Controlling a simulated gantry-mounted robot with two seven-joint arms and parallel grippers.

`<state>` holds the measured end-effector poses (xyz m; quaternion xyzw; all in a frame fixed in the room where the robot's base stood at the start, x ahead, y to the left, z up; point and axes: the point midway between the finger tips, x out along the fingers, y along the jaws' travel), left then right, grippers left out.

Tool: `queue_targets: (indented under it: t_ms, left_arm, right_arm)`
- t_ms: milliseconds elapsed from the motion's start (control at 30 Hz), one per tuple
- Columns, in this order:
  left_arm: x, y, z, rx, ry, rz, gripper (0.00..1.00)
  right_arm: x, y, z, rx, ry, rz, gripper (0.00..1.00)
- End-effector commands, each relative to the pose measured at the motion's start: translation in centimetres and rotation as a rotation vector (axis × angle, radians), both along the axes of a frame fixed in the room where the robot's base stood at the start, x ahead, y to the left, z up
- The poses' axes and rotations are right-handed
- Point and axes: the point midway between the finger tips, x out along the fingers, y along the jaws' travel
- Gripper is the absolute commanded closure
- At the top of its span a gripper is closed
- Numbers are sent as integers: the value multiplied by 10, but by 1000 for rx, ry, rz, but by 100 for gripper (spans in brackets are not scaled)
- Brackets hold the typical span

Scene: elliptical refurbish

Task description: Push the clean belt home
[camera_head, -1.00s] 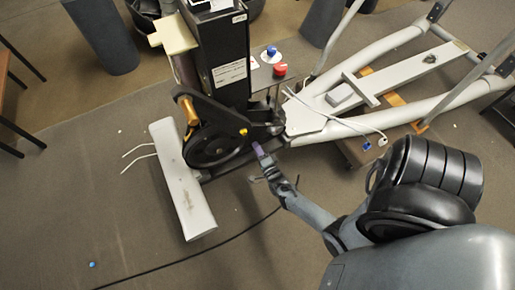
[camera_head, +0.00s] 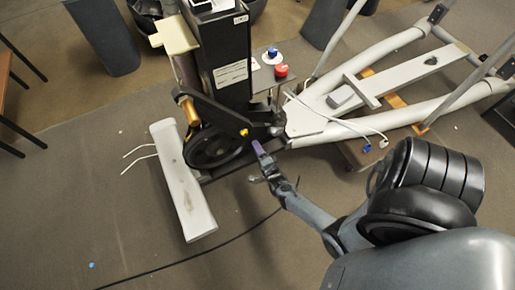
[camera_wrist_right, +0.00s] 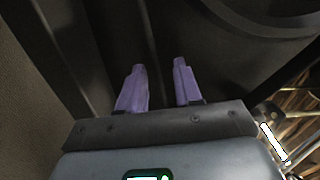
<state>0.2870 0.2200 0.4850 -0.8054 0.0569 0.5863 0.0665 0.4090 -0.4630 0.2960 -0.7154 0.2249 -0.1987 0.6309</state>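The machine's black wheel assembly (camera_head: 213,148) sits low on the front of its black upright housing (camera_head: 228,75). The belt cannot be told apart from the dark parts around the wheel. My right gripper (camera_head: 257,147) reaches in from the lower right, its purple fingertips close to the right side of the wheel assembly. In the right wrist view my right gripper (camera_wrist_right: 160,88) has its two purple fingers clearly apart, with only dark machine surface showing between and beyond them. Contact with that surface cannot be told. My left gripper is not in view.
A white front foot bar (camera_head: 184,185) lies left of the wheel. A blue and a red button (camera_head: 281,71) stand right of the housing. The white rails (camera_head: 385,125) extend right, with loose white cables.

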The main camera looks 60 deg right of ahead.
Motion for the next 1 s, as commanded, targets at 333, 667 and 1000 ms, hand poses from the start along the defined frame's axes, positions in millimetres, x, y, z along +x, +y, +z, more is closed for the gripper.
queue_targets:
  t_ms: [333,667,1000]
  left_arm:
    - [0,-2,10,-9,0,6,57]
    - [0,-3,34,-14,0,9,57]
    - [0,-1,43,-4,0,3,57]
  right_arm:
    - [-14,10,1,3,4,-1,66]
    - [-59,41,2,1,4,-1,66]
    - [-87,60,1,1,1,0,66]
